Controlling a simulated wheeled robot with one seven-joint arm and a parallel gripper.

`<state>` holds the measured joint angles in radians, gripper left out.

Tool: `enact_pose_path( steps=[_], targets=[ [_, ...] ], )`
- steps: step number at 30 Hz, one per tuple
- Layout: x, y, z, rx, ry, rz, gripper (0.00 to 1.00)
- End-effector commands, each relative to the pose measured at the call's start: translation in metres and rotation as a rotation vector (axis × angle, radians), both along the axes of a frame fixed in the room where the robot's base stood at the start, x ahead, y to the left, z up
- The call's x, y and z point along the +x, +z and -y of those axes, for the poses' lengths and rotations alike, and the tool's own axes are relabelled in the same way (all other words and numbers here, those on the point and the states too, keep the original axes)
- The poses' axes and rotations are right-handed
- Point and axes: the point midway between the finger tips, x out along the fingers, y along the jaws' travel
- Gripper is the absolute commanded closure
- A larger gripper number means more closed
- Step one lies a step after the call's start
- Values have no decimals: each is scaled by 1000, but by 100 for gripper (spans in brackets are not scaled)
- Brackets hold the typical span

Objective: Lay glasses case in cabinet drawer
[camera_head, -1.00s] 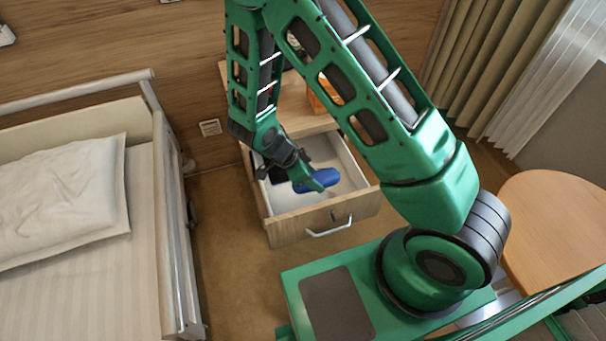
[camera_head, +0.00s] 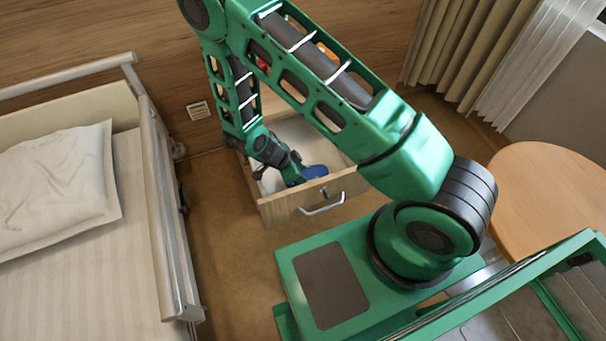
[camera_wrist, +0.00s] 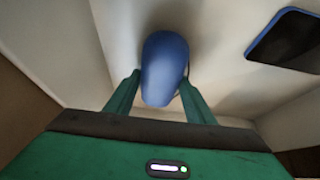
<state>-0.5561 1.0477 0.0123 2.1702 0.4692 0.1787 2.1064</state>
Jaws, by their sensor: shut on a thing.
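The glasses case is a blue rounded case (camera_wrist: 165,70), seen between my two green fingers in the wrist view. In the head view the case (camera_head: 315,171) shows partly, inside the open cabinet drawer (camera_head: 290,207) near its front. My gripper (camera_head: 296,182) is lowered into the drawer and shut on the case; the wrist view also shows my gripper (camera_wrist: 158,92). The pale drawer floor lies close beneath the case. I cannot tell whether the case touches it. My arm hides part of the drawer and the cabinet.
The bed (camera_head: 85,235) stands left of the drawer. A round wooden table (camera_head: 550,190) stands at the right. Drawer walls are close around my gripper.

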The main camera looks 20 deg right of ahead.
Motion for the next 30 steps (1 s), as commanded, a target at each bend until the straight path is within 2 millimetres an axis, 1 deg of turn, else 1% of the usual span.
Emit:
enact_pose_path(
  steps=[8,9,11,12,20,23,26,30],
  targets=[
    [0,-1,0,0,0,0,75],
    [0,-1,0,0,0,0,49],
    [0,-1,0,0,0,0,34],
    [0,-1,0,0,0,0,32],
    [0,-1,0,0,0,1,32],
    [0,3,-2,1,1,1,32],
    [1,12,-8,2,2,1,32],
    [0,33,-20,2,3,3,32]
  ],
)
